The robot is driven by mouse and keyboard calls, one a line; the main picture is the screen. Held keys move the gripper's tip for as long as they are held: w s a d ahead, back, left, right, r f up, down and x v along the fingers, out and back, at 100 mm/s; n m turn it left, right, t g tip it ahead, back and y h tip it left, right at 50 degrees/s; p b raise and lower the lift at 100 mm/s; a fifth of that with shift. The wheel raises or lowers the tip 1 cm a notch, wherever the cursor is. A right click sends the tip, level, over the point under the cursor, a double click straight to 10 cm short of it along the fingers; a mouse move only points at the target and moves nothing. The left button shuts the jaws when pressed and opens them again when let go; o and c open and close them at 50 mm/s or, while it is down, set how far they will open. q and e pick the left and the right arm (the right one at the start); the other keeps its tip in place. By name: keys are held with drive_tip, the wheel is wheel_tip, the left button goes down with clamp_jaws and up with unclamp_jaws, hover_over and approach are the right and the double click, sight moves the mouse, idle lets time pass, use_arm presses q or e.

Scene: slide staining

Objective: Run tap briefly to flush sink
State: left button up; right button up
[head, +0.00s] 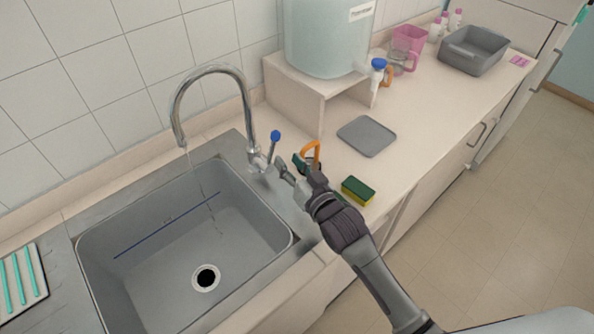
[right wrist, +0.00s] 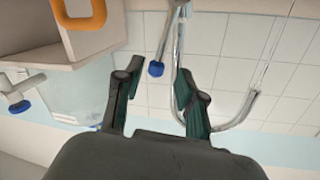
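The chrome gooseneck tap (head: 243,98) stands at the sink's back right corner. A thin stream of water (head: 202,190) falls from its spout into the grey sink (head: 140,280), which has a dark round drain. The tap's lever has a blue knob (head: 275,136) and stands up beside the spout's base. My right gripper (head: 291,166) is just right of the lever, near the tap's base. In the right wrist view its fingers are apart with nothing between them, and the blue knob (right wrist: 155,69) shows beyond the gap. I cannot tell whether a finger touches the lever. My left gripper is out of view.
An orange handle (head: 313,149) shows right behind my right gripper; what it belongs to is mostly hidden. A green and yellow sponge (head: 358,190) and a grey tray (head: 367,136) lie on the counter. A large water tank (head: 325,40) stands on a shelf behind.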

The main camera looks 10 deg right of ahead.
sight(270, 152)
drive_tip(key=shift+v, duration=1.8)
drive_tip(key=shift+c, duration=1)
drive_tip(key=shift+w+d+m+b, duration=0.15)
drive_tip(key=shift+d+m+b, duration=0.15)
drive_tip(key=shift+m, duration=0.4)
drive_tip(key=shift+c, duration=1.4)
drive_tip(key=d+m+b, duration=0.1)
drive_tip(key=m, duration=0.3)
drive_tip(key=d+m+b, duration=0.1)
drive_tip(key=d+m, duration=0.1)
drive_tip(key=m, duration=0.2)
drive_tip(key=d+m+b, duration=0.1)
drive_tip(key=d+m, duration=0.1)
drive_tip(key=m, duration=0.3)
drive_tip(key=shift+w+d+r+h, duration=0.15)
drive_tip(key=shift+w+h, duration=0.15)
clamp_jaws()
drive_tip(key=w+a+r+m+p, duration=0.1)
drive_tip(key=w+a+m+p, duration=0.2)
drive_tip(key=w+a, duration=0.3)
drive_tip(key=shift+p+x, duration=0.4)
drive_tip(key=shift+x, duration=0.9)
